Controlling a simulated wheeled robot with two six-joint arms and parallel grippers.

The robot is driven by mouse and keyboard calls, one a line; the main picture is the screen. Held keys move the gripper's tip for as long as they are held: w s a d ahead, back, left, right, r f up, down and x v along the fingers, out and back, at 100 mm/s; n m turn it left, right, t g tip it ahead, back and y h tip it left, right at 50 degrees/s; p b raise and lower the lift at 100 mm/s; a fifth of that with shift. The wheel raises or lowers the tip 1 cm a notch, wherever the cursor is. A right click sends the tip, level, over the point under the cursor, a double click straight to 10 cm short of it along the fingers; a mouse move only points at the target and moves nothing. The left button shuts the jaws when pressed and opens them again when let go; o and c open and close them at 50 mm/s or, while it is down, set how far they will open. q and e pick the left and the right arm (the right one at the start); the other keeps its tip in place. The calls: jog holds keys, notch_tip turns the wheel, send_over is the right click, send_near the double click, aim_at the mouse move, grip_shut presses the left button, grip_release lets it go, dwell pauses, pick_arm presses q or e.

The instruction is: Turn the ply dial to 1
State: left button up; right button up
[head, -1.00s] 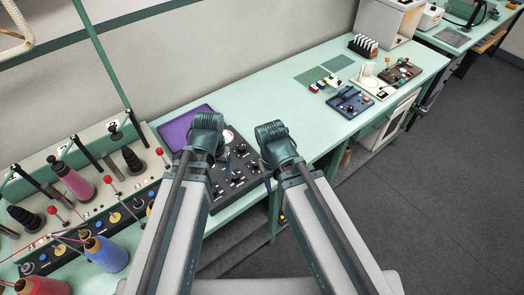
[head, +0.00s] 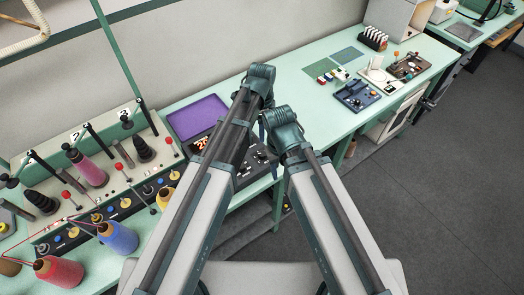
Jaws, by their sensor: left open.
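The dark control panel (head: 243,178) lies on the green bench, partly covered by my arms. Its red lit digits (head: 201,143) show at the left of my left arm, and several black knobs (head: 262,157) show between my two arms. I cannot tell which knob is the ply dial, or read its setting. My left arm reaches over the panel. Little of my left gripper (head: 262,128) shows, behind the arms near the panel's far right side; it is open, and I cannot see it touching a knob. My right gripper is hidden behind its own arm.
A purple tray (head: 198,118) lies behind the panel. At left, a yarn rack (head: 131,182) holds several cones and red-tipped levers. Blue (head: 118,238) and red (head: 60,271) cones stand in front. Small devices (head: 357,96) sit at right; the bench middle (head: 300,98) is clear.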

aim_at(262, 153)
pick_arm(q)
jog(key=shift+f, duration=0.1)
notch_tip(262, 153, down, 14)
jog(key=b, duration=1.4)
jog(key=shift+r, duration=0.2)
grip_shut()
